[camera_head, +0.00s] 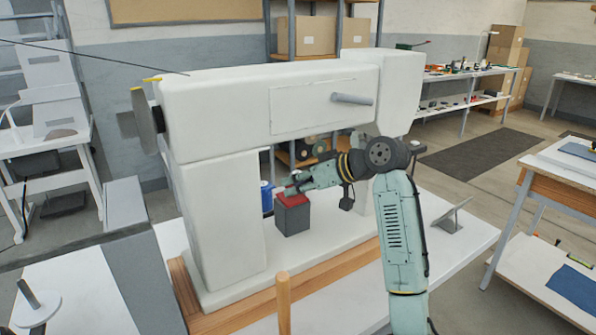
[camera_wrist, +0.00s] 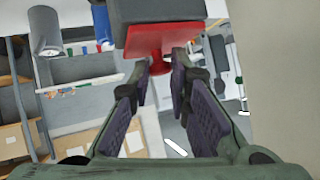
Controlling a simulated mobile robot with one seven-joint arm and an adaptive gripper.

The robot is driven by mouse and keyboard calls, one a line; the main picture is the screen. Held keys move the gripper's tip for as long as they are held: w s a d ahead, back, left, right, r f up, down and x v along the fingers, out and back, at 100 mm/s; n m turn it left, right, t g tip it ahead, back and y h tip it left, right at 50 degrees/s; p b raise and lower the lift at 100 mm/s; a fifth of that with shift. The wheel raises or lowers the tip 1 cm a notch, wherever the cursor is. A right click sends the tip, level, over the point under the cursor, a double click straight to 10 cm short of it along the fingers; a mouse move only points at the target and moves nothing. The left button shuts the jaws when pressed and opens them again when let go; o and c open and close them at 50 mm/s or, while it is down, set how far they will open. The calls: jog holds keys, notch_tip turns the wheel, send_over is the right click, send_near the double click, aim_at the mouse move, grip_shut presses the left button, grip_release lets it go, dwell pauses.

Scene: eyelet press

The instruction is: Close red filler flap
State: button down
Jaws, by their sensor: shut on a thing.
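The red filler flap (camera_head: 296,201) sits at the top of a dark grey box (camera_head: 293,221) that stands on the base of the big white press. In the wrist view the red flap (camera_wrist: 165,38) shows against the grey box (camera_wrist: 165,10), with a red knob (camera_wrist: 160,66) sticking out from it. My gripper (camera_head: 286,189) is at the flap, reaching in from the right. In the wrist view its fingers (camera_wrist: 160,76) are on both sides of the knob and shut on it. I cannot tell whether the flap lies fully flat on the box.
The white press frame (camera_head: 215,220) rises to the left, and its beam (camera_head: 240,105) passes above my gripper. A blue cylinder (camera_head: 267,197) stands just left of the box. A wooden post (camera_head: 283,300) stands in front. A small grey stand (camera_head: 452,216) is at the right.

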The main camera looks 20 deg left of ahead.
jog(key=shift+a+h+p, duration=0.1)
jog(key=shift+h+p, duration=0.3)
jog(key=shift+p, duration=0.05)
jog(key=shift+f, duration=0.1)
jog(key=c, duration=1.5)
grip_release()
jog(key=v, duration=1.2)
jog(key=shift+w, duration=0.2)
